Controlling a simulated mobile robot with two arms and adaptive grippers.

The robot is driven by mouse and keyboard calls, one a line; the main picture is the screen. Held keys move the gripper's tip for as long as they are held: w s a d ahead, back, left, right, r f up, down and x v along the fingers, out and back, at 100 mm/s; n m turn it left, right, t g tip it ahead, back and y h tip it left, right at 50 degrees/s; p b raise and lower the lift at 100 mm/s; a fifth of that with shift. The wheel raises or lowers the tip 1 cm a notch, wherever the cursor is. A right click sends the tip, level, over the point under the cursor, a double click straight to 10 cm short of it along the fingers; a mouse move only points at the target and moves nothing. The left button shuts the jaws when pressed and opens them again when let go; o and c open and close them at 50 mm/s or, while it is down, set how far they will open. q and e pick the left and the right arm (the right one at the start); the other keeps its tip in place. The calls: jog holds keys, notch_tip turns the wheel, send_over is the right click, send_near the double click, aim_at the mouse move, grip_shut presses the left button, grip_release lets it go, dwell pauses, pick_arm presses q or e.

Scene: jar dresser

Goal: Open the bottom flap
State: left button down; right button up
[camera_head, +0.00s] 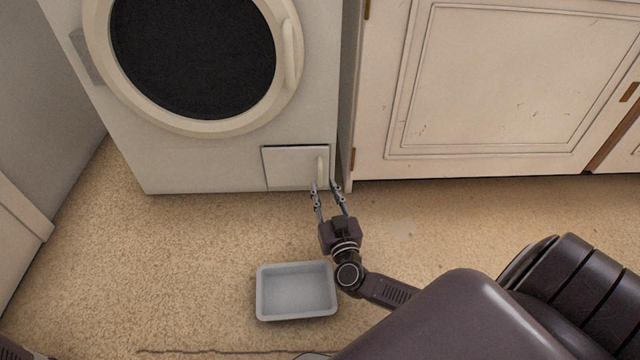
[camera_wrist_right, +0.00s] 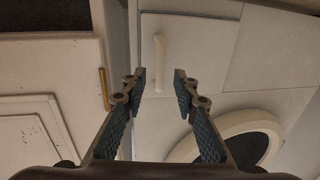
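The bottom flap (camera_head: 288,170) is a pale square panel low on the right of the white washing machine's front. It looks shut, with a thin dark line along its top and left edges. Its upright pale handle (camera_head: 320,167) is near its right edge. My right gripper (camera_head: 324,184) is open and empty, its fingertips close to the handle's lower end. In the right wrist view the flap (camera_wrist_right: 205,55) and handle (camera_wrist_right: 160,50) appear beyond my spread fingers (camera_wrist_right: 159,75), with the handle lined up between them. Contact cannot be told. My left gripper is not in view.
The washing machine (camera_head: 200,168) has a round door (camera_head: 185,125) above the flap. A grey-blue tray (camera_head: 297,290) lies on the beige floor, left of my right arm. A cream cabinet (camera_head: 500,80) stands right of the machine. The floor between tray and machine is clear.

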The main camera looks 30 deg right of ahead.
aim_at(321, 178)
jog(key=shift+f+b+x, duration=0.2)
jog(key=shift+b+x, duration=0.45)
jog(key=shift+x, duration=0.55)
jog(key=shift+w+d+r, duration=0.2)
jog(key=shift+w+d, duration=0.1)
jog(key=shift+w, duration=0.35)
grip_shut()
